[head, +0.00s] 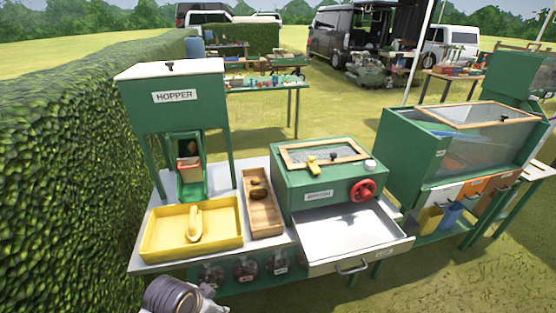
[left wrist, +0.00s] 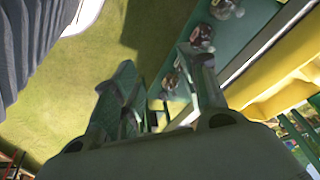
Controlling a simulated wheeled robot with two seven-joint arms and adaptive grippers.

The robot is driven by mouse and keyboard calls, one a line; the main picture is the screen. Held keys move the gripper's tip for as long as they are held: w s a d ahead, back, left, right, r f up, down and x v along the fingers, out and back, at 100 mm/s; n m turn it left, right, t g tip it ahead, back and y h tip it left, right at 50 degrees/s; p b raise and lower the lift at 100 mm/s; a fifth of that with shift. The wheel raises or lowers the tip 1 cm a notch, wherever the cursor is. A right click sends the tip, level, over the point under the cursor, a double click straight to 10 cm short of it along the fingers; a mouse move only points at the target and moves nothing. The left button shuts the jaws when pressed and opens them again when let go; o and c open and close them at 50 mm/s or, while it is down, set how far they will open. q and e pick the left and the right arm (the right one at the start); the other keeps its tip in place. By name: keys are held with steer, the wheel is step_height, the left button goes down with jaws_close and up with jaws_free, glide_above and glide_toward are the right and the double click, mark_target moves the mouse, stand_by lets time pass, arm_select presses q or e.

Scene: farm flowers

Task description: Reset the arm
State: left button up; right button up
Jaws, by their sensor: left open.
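My left arm (head: 178,296) shows as a grey, ribbed piece at the bottom edge of the head view, in front of the bench. Its gripper cannot be made out there. In the left wrist view my left gripper (left wrist: 160,92) is open, with its two fingers apart and nothing seen between them. Beyond the fingers lie grass and the bench's lower shelf with several jars. The yellow tray (head: 150,244) shows at the right of the left wrist view (left wrist: 272,84). My right gripper is in neither view.
The green hopper (head: 172,98) stands at the bench's back left. A yellow scoop (head: 195,222) lies in the yellow tray. A wooden tray (head: 263,224) holds brown things. The green box (head: 300,190) has an open, empty drawer (head: 345,228) jutting forward. A hedge (head: 60,170) borders the left.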

arm_select(q)
steer(key=shift+s+a+n+y, duration=0.7)
steer(key=shift+s+a+n, duration=1.4)
steer(key=shift+n, duration=0.6)
step_height(320, 180, down, 33)
steer(key=s+a+g, duration=0.1)
steer(key=s, duration=0.1)
steer(key=s+a+f, duration=0.3)
steer(key=s+f, duration=0.7)
steer(key=s, duration=0.1)
steer(key=s+a+f+g, duration=0.1)
steer(key=s+a+f, duration=0.2)
steer(key=s+f, duration=0.7)
steer(key=shift+s+m, duration=0.3)
steer(key=shift+s, duration=0.05)
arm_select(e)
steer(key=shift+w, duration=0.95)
